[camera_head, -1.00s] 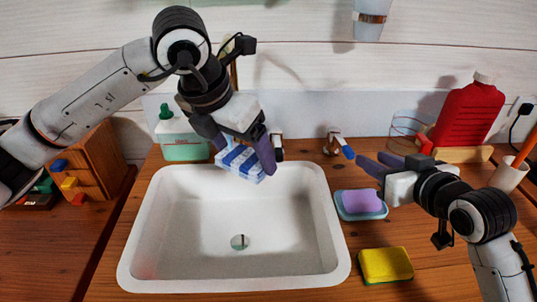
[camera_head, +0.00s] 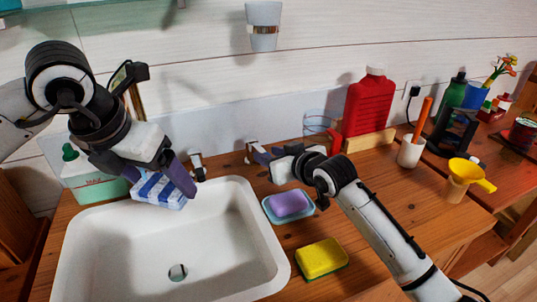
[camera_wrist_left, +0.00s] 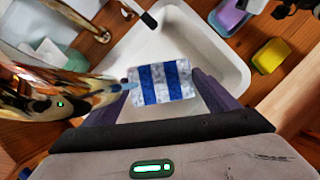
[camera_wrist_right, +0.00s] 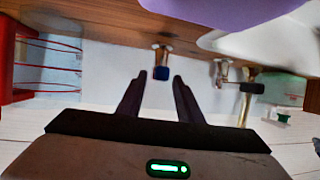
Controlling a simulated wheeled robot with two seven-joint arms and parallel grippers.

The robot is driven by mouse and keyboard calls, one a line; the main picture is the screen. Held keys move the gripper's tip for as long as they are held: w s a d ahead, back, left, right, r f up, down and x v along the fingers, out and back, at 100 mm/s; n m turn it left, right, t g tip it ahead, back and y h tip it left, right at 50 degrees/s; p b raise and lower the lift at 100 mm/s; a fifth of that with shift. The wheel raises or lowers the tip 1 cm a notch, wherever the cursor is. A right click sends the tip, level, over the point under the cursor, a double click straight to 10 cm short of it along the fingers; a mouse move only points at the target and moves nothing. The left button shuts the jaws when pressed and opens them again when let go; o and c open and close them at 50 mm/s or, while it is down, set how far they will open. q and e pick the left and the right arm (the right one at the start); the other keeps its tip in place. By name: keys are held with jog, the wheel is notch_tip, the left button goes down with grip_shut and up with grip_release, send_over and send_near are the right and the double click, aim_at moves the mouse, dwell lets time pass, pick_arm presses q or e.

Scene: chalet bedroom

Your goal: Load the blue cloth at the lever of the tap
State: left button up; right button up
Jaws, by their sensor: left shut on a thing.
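The blue-and-white striped cloth (camera_head: 160,190) is held by my left gripper (camera_head: 178,180) above the back left of the white sink. In the left wrist view the cloth (camera_wrist_left: 162,83) spans between the two fingers. In the head view my right gripper (camera_head: 258,155) is behind the sink and partly covers that lever. A second tap handle (camera_head: 197,166) stands near the left gripper.
The sink (camera_head: 262,245) is empty. To its right are a soap dish with purple soap (camera_head: 288,203) and a yellow sponge (camera_head: 321,257). A green-and-white soap bottle (camera_head: 90,178) stands left, a red bottle (camera_head: 369,105) and white cup (camera_head: 410,151) right.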

jog(key=shift+w+a+f, duration=0.15)
jog(key=shift+w+a, duration=0.05)
jog(key=shift+w, duration=0.15)
grip_shut()
jog(key=shift+s+a+f+m+h, duration=0.1)
jog(key=shift+s+a+m+h, duration=0.15)
jog(key=shift+a+m+h, duration=0.2)
jog(key=shift+s+a+m+t+h, duration=0.1)
jog(key=shift+a+m+t+h, duration=0.3)
jog(key=shift+m+h, duration=0.35)
grip_release()
